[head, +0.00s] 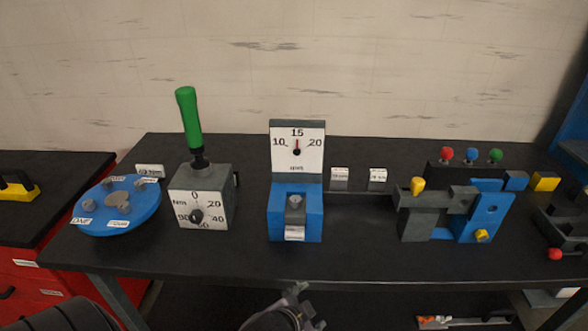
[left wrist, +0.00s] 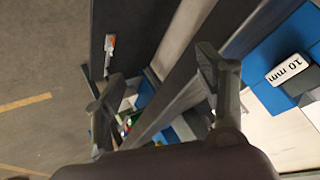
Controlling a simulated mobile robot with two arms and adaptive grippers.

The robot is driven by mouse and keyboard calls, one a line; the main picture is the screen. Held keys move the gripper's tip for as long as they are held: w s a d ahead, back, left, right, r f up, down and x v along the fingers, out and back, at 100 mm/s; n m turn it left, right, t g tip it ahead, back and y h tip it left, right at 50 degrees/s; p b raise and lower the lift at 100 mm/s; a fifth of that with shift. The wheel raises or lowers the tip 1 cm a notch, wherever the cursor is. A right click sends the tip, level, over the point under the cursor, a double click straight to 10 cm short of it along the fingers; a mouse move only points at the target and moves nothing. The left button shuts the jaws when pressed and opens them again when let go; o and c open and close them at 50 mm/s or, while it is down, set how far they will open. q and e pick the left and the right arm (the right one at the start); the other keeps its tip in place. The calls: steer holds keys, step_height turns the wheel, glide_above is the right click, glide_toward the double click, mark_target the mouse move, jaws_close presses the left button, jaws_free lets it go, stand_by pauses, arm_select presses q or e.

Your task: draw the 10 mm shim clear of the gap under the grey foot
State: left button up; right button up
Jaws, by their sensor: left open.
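The blue gauge stand (head: 312,212) stands mid-table, with a dial above it. The grey foot (head: 295,204) sits in the middle of its blue base. A white-labelled piece (head: 294,233) shows at the base's front, low under the foot; its print is too small to read here. In the left wrist view a white label reading "10 mm" (left wrist: 288,70) shows at the right, against blue and dark grey parts. How deep the shim sits is hidden. My left gripper (head: 308,308) is open and empty, before the table's front edge; its spread fingers show in the left wrist view (left wrist: 158,68).
A green-handled torque tester (head: 203,195) and a blue disc (head: 118,207) stand to the left. Two labelled blocks (head: 340,178) and a blue-grey fixture (head: 470,212) with coloured knobs are to the right. The tabletop before the gauge stand is clear.

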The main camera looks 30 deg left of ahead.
arm_select(q)
steer(key=w+d+r+m+t+h, duration=0.25)
steer(key=w+r+m+t, duration=0.2)
steer(key=r, duration=0.45)
steer(key=w+d+r+m+t+h, duration=0.1)
steer(key=w+d+r+m+t, duration=0.3)
steer(key=r, duration=0.5)
steer(key=w+d+r+m+t+h, duration=0.1)
steer(key=w+r+m+t+h, duration=0.15)
steer(key=w+r+m, duration=0.45)
steer(key=s+d+r+m+g+h, duration=0.35)
steer(key=d+m+g+h, duration=0.35)
steer(key=m, duration=0.8)
steer(key=s+d+r+m+g+h, duration=0.35)
steer(key=d+m+g+h, duration=0.35)
steer(key=m, duration=0.8)
steer(key=m+g+y, duration=0.6)
steer(key=m+y, duration=0.8)
steer(key=y, duration=0.5)
glide_above(294, 233)
step_height(294, 233, down, 7)
step_height(294, 233, down, 16)
steer(key=p, duration=0.3)
steer(key=shift+w+r, duration=0.1)
steer(key=shift+r, duration=0.05)
steer(key=shift+f, duration=0.7)
arm_select(e)
steer(key=shift+w+a+r, duration=0.1)
steer(key=shift+a+r, duration=0.05)
steer(key=shift+r, duration=1.6)
